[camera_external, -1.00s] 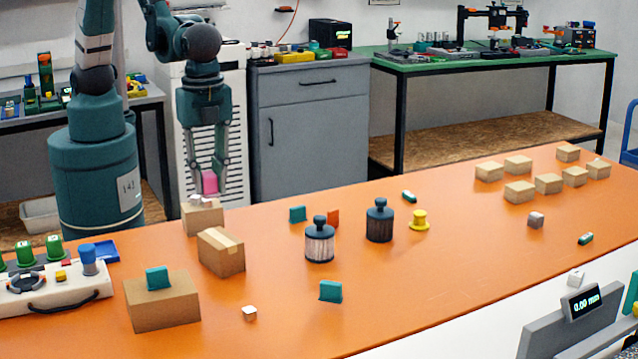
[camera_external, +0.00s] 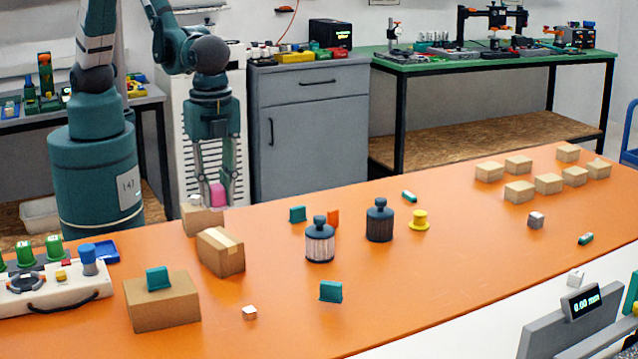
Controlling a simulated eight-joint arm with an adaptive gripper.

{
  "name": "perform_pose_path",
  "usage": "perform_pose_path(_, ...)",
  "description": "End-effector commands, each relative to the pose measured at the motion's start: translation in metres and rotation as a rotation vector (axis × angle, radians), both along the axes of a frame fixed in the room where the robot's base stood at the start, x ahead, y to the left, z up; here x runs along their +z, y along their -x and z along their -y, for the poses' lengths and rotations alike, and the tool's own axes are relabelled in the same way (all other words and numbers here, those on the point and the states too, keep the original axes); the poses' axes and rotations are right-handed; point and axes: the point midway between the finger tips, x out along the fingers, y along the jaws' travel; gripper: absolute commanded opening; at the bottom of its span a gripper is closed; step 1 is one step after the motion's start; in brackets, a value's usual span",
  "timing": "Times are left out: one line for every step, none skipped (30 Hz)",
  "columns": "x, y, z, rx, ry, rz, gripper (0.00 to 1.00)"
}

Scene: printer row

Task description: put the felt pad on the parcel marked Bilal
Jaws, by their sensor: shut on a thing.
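My gripper (camera_external: 217,203) is shut on a small pink block (camera_external: 217,194), held low near the table's back left edge. I cannot tell for sure that this block is the felt pad. A cardboard parcel (camera_external: 205,223) stands just below and left of it, with a small pale piece (camera_external: 195,201) on top; whether the block touches the parcel is unclear. A second parcel (camera_external: 221,254) with a tape strip is in front. A larger parcel (camera_external: 165,308) at front left bears a teal block (camera_external: 157,278). No name is readable on any parcel.
The orange table (camera_external: 420,290) holds a ribbed silver canister (camera_external: 320,244), a dark canister (camera_external: 379,224), a yellow knobbed piece (camera_external: 419,220) and loose teal blocks (camera_external: 330,291). Several small cartons (camera_external: 549,183) stand at far right. The front middle is mostly clear.

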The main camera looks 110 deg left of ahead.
Motion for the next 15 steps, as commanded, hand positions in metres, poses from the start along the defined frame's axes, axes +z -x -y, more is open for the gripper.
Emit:
perform_pose_path(-0.007,0.000,0.000,0.000,0.000,0.000,0.08)
perform_pose_path(-0.011,0.000,0.000,0.000,0.000,0.000,0.08)
perform_pose_path(-0.016,0.000,0.000,0.000,0.000,0.000,0.08)
perform_pose_path(-0.019,0.000,0.000,0.000,0.000,0.000,0.08)
perform_pose_path(-0.021,0.000,0.000,0.000,0.000,0.000,0.08)
perform_pose_path(-0.024,0.000,0.000,0.000,0.000,0.000,0.08)
perform_pose_path(-0.026,0.000,0.000,0.000,0.000,0.000,0.08)
perform_pose_path(-0.027,0.000,0.000,0.000,0.000,0.000,0.08)
perform_pose_path(-0.028,0.000,0.000,0.000,0.000,0.000,0.08)
perform_pose_path(-0.029,0.000,0.000,0.000,0.000,0.000,0.08)
perform_pose_path(-0.029,0.000,0.000,0.000,0.000,0.000,0.08)
perform_pose_path(-0.029,0.000,0.000,0.000,0.000,0.000,0.08)
perform_pose_path(-0.029,0.000,0.000,0.000,0.000,0.000,0.08)
perform_pose_path(-0.029,0.000,0.000,0.000,0.000,0.000,0.08)
perform_pose_path(-0.029,0.000,0.000,0.000,0.000,0.000,0.08)
